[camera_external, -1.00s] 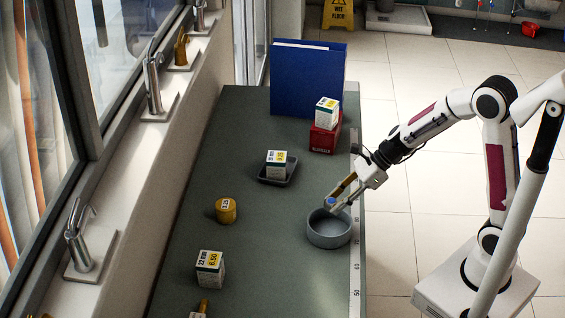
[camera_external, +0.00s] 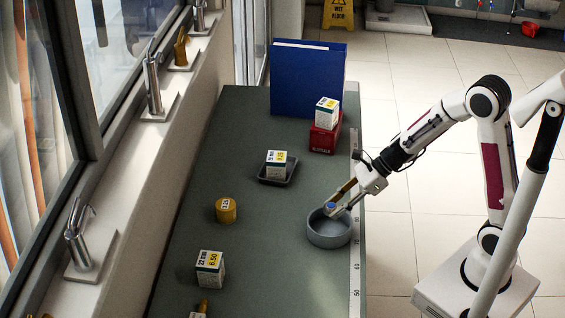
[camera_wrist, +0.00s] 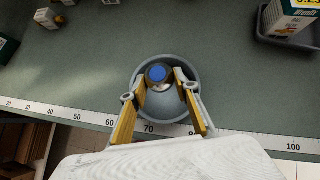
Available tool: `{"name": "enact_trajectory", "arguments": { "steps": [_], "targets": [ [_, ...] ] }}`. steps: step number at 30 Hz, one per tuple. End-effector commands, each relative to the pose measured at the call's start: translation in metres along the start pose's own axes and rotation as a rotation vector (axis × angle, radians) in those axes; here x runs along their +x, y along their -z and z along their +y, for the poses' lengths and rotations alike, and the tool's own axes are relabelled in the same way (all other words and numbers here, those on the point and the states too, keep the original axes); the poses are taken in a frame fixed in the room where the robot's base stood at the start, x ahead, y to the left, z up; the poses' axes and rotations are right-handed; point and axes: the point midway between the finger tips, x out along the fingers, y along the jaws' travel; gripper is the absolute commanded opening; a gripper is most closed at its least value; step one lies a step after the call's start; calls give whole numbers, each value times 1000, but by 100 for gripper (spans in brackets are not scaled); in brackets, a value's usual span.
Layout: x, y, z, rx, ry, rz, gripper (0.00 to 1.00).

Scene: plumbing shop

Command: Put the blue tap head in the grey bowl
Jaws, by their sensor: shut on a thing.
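The grey bowl (camera_external: 329,236) stands upright on the counter near its right edge, by the ruler strip. My gripper (camera_external: 335,207) is over the bowl's mouth, shut on the blue tap head (camera_external: 330,208). In the wrist view, the blue tap head (camera_wrist: 157,74) sits between the two yellow fingertips of my gripper (camera_wrist: 160,80). It shows inside the outline of the grey bowl (camera_wrist: 140,108). Its underside is hidden, so I cannot tell whether it touches the bowl.
A small dark tray (camera_external: 265,179) with a box stands up the counter. A yellow cylinder (camera_external: 226,211) and a price-marked box (camera_external: 210,270) stand left of the bowl. A red box (camera_external: 323,138) with a carton on top stands by the blue binder (camera_external: 305,80). The counter between them is clear.

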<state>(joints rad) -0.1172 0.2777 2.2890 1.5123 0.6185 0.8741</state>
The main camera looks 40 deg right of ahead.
Motion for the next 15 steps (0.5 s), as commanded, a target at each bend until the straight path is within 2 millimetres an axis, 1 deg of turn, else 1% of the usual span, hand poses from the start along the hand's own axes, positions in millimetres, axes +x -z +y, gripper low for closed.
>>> {"name": "enact_trajectory", "arguments": {
  "steps": [1,9,15],
  "targets": [
    [5,5,0,4,-1,2,5],
    [23,24,0,2,0,2,5],
    [27,28,0,1,0,0,5]
  ]
}}
